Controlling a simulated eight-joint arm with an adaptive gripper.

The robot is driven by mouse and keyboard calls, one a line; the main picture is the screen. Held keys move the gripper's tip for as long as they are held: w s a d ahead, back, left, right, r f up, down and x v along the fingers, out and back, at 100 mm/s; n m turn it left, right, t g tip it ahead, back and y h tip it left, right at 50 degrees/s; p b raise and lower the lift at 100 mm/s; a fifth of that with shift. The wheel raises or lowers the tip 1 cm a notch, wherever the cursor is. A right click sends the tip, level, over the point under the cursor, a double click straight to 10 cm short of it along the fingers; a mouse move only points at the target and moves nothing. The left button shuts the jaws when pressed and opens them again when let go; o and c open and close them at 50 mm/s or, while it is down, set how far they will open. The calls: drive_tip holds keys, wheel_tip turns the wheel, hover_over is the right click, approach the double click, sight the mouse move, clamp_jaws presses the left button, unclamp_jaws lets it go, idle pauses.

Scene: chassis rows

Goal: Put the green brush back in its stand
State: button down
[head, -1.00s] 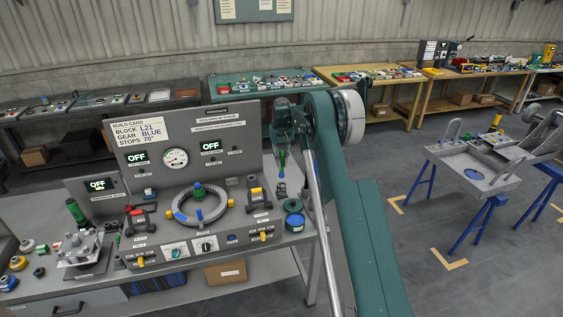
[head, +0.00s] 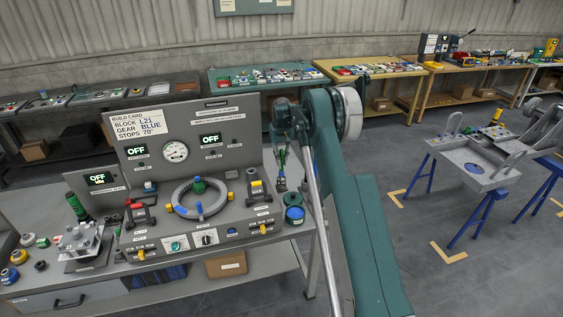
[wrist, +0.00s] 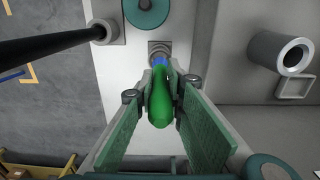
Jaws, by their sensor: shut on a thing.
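The green brush (wrist: 160,105) is between the two pads of my gripper (wrist: 165,85) in the wrist view. Its green handle end points toward the camera, and a blue part shows at its far end. Beyond the blue part is a small grey square holder with a round socket (wrist: 158,47), likely the stand. The brush lines up closely with it, but I cannot tell whether its tip is inside. In the head view my gripper (head: 281,178) is at the bench's right end with some green (head: 283,158) showing; the stand is not clear there.
A teal-topped round pot (head: 294,214) stands close by at the bench's right edge; it also shows in the wrist view (wrist: 146,8). A black rod (wrist: 50,45) ends in a grey block at left. A hollow grey cylinder (wrist: 280,53) is at right. The control panel (head: 190,130) stands left.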

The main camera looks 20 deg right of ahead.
sight(282, 149)
drive_tip(key=shift+f+b, duration=0.35)
drive_tip(key=shift+b, duration=0.1)
idle(0.5)
drive_tip(key=shift+f, duration=0.4)
drive_tip(key=shift+f+b, duration=0.8)
drive_tip(key=shift+f, duration=0.2)
drive_tip(key=shift+f+b, duration=0.95)
drive_tip(key=shift+f, duration=0.85)
drive_tip(key=shift+f, duration=0.1)
drive_tip(key=c, duration=2.3)
unclamp_jaws()
drive_tip(key=shift+r, duration=0.2)
wheel_tip(282, 149, up, 12)
drive_tip(key=shift+f, duration=0.15)
